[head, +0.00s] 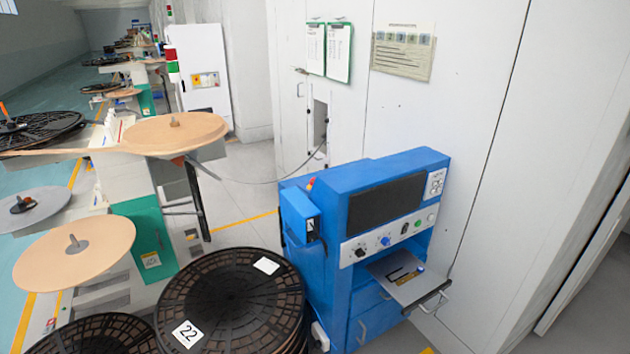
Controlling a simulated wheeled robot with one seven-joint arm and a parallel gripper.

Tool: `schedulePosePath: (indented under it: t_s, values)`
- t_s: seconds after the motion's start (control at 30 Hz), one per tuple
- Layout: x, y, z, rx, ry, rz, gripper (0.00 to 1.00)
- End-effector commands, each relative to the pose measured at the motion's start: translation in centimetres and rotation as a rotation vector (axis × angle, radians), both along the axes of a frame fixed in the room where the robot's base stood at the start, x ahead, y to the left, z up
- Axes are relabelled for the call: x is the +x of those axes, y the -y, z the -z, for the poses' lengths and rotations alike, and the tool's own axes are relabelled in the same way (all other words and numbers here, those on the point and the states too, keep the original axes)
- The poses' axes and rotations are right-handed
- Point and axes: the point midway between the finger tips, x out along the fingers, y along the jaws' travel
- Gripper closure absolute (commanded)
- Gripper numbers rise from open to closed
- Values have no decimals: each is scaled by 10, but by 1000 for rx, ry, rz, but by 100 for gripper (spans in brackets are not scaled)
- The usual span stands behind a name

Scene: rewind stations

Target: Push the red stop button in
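A blue rewind machine (330,290) stands right of the middle, with a dark screen and a sloping light control panel. A small red and orange part (311,183) shows at the top of the blue box on the machine's left side. It may be the red stop button, but it is too small to tell, and so is whether it is pushed in. The panel carries a black knob (361,252), a blue knob (385,240) and a green button (418,223); I see no clear red button among them. My gripper is not in view.
Stacked black reels (232,290) stand on the floor left of the machine. A metal tray (410,280) juts from its front. Pale cabinets (450,130) rise behind it. Beige discs (75,250) and a green-sided station are at the left. Some grey floor is clear behind the reels.

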Motion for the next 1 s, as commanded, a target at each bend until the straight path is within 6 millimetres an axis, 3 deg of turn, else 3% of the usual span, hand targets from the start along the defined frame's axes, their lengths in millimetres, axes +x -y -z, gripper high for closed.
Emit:
schedulePosePath:
  t_s: [0.4, 0.43, 0.63, 1.0]
  values:
    - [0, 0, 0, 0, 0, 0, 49]
    - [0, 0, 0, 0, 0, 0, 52]
    - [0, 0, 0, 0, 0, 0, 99]
    - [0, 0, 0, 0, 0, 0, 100]
